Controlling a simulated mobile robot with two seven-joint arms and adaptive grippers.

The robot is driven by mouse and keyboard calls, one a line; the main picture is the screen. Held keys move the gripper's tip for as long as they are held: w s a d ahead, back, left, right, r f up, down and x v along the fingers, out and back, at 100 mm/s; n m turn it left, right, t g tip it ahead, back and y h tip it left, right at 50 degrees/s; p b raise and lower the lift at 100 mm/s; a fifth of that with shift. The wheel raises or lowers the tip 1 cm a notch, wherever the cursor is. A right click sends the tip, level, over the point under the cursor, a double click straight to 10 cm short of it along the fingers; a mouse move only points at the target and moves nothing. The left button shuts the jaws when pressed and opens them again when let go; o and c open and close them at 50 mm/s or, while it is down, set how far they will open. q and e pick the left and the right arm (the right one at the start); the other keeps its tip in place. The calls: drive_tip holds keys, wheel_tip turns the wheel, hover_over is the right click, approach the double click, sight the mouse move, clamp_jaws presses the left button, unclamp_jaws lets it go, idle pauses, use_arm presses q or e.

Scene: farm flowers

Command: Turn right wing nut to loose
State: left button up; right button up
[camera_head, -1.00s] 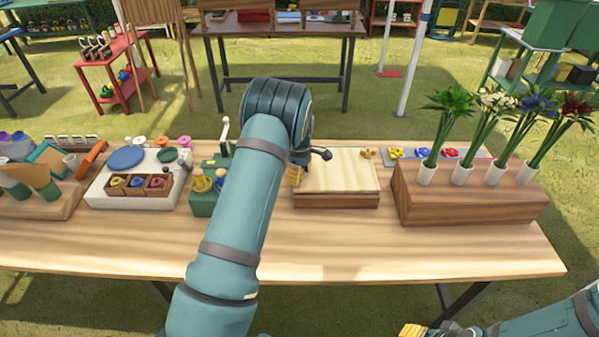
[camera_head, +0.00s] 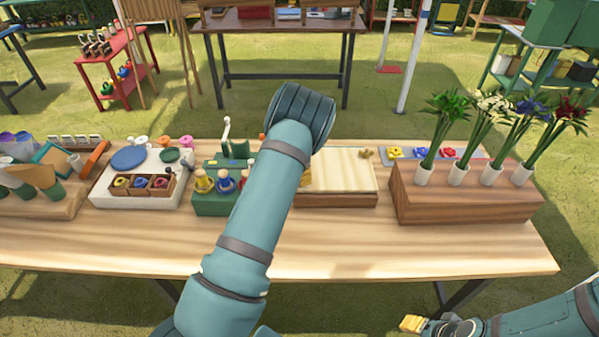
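A flat wooden press (camera_head: 340,172), with a pale top board over a darker base, sits on the table right of centre. A small gold wing nut (camera_head: 367,153) is at its back right corner, with nothing touching it. The press's left end is hidden behind my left arm, so any left wing nut does not show. My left gripper is hidden behind that arm's bulky wrist, above the press's back left. My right gripper (camera_head: 412,324) is low at the bottom right, off the table's front edge; its yellow fingertips show, but their opening is unclear.
A wooden block (camera_head: 460,204) with several flower vases stands right of the press. Coloured wing-shaped pieces (camera_head: 421,153) lie on a grey mat behind it. A green stand (camera_head: 212,204) with bottles is at the left. The table's front strip (camera_head: 420,250) is clear.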

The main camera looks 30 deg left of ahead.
use_arm(q)
drive_tip(key=n+p, duration=0.1)
drive_tip(key=n, duration=0.5)
drive_tip(key=n+p, duration=0.1)
drive_tip(key=n, duration=0.5)
drive_tip(key=shift+n, duration=0.3)
idle(0.4)
drive_tip(key=o, duration=1.2)
drive_tip(key=shift+r, duration=0.1)
wheel_tip(320, 180, up, 12)
